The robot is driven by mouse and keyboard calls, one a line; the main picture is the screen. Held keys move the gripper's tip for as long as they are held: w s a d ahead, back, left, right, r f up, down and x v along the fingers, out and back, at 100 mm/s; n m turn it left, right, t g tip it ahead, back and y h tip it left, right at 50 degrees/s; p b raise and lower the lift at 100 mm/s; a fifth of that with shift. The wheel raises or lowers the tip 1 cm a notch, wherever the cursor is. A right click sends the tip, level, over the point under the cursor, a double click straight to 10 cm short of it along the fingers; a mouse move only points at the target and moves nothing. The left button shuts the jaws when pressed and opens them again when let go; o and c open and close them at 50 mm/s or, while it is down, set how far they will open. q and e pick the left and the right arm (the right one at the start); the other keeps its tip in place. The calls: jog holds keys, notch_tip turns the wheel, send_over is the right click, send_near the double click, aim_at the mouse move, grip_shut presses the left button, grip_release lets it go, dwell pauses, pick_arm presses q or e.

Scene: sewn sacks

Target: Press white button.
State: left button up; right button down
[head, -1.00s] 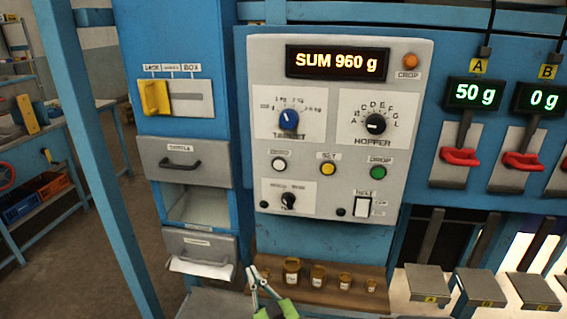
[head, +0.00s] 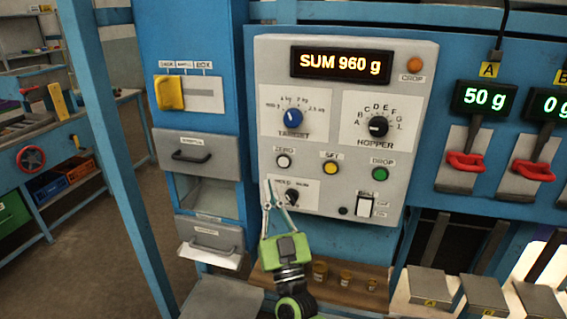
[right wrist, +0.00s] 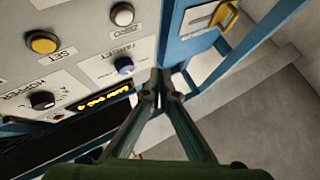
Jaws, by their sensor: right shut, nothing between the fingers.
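The white button (head: 284,161), labelled ZERO, is on the grey control panel (head: 420,130), left of the yellow SET button (head: 331,168) and green DROP button (head: 380,174). In the right wrist view the white button (right wrist: 122,14) is at the top, near the yellow button (right wrist: 43,42). My right gripper (head: 268,186) is shut and empty, pointing up in front of the panel's lower left, below the white button. In the right wrist view its fingertips (right wrist: 159,88) meet, apart from the button in the picture. My left gripper is not in view.
The display (head: 341,63) reads SUM 960 g. The panel also bears the TARGET knob (head: 292,118), HOPPER knob (head: 378,126), a small lower knob (head: 292,197) and a white rocker switch (head: 365,205). Drawers stand to the left; small jars (head: 346,278) sit on a shelf below.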

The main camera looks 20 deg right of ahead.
aim_at(283, 162)
jog(key=shift+w+d+b, duration=0.75)
jog(key=shift+w+d, duration=0.1)
jog(key=shift+w, duration=0.35)
jog(key=shift+w+d+b, duration=0.7)
jog(key=shift+w+d, duration=0.1)
jog(key=shift+w, duration=0.45)
jog(key=shift+w+d+b, duration=0.75)
jog(key=shift+w+d, duration=0.1)
jog(key=shift+w, duration=0.35)
jog(key=shift+w+d, duration=0.2)
jog(key=shift+w, duration=0.15)
